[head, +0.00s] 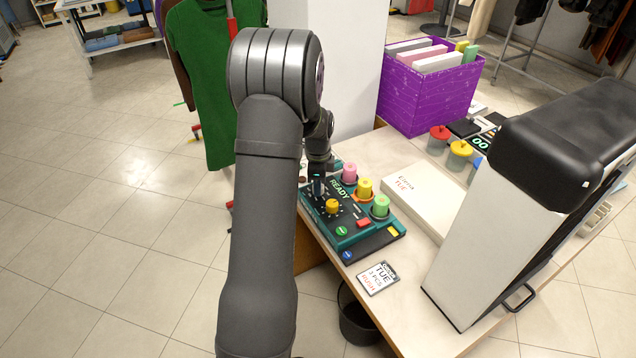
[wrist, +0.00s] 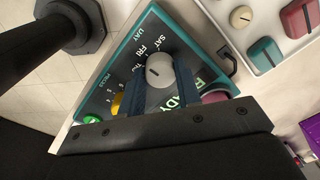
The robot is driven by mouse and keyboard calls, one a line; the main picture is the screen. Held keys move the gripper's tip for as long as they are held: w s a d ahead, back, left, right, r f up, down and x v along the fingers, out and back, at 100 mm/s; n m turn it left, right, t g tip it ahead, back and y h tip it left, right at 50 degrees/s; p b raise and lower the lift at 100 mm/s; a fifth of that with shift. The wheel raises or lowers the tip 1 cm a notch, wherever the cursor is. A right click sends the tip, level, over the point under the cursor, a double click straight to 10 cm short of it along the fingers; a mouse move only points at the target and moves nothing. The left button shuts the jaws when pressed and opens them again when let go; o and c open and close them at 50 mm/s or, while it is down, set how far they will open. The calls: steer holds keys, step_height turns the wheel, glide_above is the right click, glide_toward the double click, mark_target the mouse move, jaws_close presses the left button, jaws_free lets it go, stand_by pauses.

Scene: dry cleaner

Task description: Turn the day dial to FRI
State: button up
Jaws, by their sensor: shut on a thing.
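The teal control panel (head: 321,222) sits near the table's left edge and also shows in the wrist view (wrist: 100,85). My gripper (head: 319,187) is low over its far-left part. In the wrist view, my gripper (wrist: 163,86) has its blue fingers closed around the pale round day dial (wrist: 159,68). A short dark mark shows on the dial's cap. The labels DAY, FRI and SAT are readable beside it; part of the other lettering is hidden by the fingers. I cannot tell exactly which label the mark points at. In the head view the dial is mostly hidden.
A yellow knob (head: 332,206) and a red button (head: 363,223) are close by on the panel. Pink (head: 349,173), yellow (head: 364,188) and green (head: 380,206) capped pieces stand along its right side. A white box (head: 420,198) and a TUE ticket (head: 378,277) lie nearby.

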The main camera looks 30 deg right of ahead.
stand_by(0.3)
steer(key=o, duration=1)
steer(key=shift+r, duration=0.1)
steer(key=r, duration=1.7)
steer(key=shift+s+a+r, duration=0.15)
steer(key=shift+s+a, duration=0.05)
steer(key=shift+s, duration=0.05)
steer(key=f, duration=1.7)
steer(key=shift+w+d+f, duration=0.15)
steer(key=shift+w+f, duration=0.1)
steer(key=shift+f, duration=0.05)
steer(key=shift+r, duration=0.1)
